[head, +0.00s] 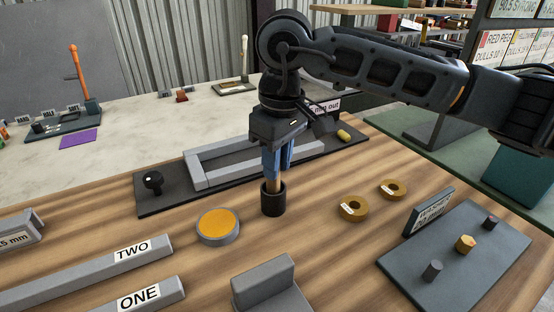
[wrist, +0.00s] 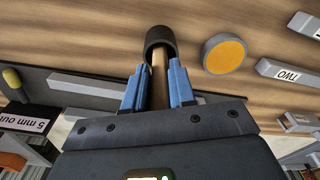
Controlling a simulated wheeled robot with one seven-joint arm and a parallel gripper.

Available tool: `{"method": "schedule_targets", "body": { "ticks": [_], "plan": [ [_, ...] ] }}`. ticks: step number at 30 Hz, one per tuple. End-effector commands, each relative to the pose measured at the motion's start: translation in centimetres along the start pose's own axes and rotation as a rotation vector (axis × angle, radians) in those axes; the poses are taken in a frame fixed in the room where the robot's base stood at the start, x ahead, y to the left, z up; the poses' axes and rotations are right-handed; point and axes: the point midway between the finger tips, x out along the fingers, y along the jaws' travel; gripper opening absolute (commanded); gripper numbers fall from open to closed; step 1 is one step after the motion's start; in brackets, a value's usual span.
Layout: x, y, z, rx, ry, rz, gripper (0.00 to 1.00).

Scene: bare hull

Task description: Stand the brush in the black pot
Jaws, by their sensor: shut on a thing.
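The black pot (head: 272,200) stands upright on the wooden bench, near the middle of the head view. It also shows at the top of the wrist view (wrist: 159,36). My gripper (head: 276,160) points down directly above the pot, with its blue fingers shut on the brush (wrist: 159,75). The brush shows as a tan wooden handle running from between the fingers into the pot's mouth. Its lower end is hidden inside the pot, so I cannot tell whether it touches the bottom. The fingers are above the rim.
A round orange-topped disc (head: 218,226) lies left of the pot, and brass rings (head: 353,207) lie right. Behind is a dark board with a grey frame (head: 200,178). A peg board (head: 455,262) is at front right; bars marked TWO (head: 110,262) and ONE (head: 140,297) are front left.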

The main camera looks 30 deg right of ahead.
Motion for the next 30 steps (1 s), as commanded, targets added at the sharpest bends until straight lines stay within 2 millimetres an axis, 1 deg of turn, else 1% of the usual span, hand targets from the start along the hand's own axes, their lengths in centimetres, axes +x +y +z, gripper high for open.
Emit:
{"method": "schedule_targets", "body": {
  "ticks": [3,4,12,19,24,26,30],
  "plan": [
    [0.4,0.0,0.0,0.000,0.000,0.001,0.00],
    [0.3,0.0,0.0,0.000,0.000,0.000,0.26],
    [0.2,0.0,0.0,0.000,0.000,0.000,0.50],
    [0.2,0.0,0.0,0.000,0.000,0.000,0.50],
    [-0.6,0.0,0.0,0.000,0.000,0.001,0.50],
    [-1.5,0.1,-0.1,-0.001,0.001,0.004,0.50],
    [-4.4,0.1,-0.1,-0.001,0.002,0.006,0.50]
  ]
}}
